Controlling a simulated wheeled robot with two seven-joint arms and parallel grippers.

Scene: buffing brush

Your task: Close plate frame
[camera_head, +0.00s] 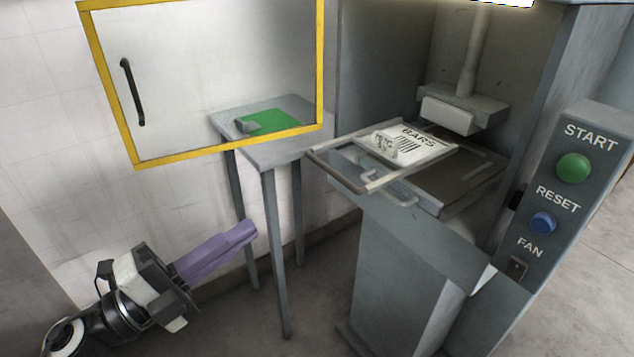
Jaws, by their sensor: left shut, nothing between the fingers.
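The plate frame (340,173) sticks out of the machine's opening on a slide, with its front bar and handle toward the lower left. A white plate (425,146) marked "BARS" lies in it, with a small pale block on its left part. My left gripper (246,232) is at the lower left, its purple fingers shut with nothing between them. It is well to the left of the frame and lower in the picture, apart from it. My right gripper is not in view.
A yellow-edged clear door (133,163) with a black handle stands open at the upper left. Behind it is a grey side table (270,155) with a green mat (272,121). A press head (448,116) hangs over the plate. A control panel (600,148) stands at the right.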

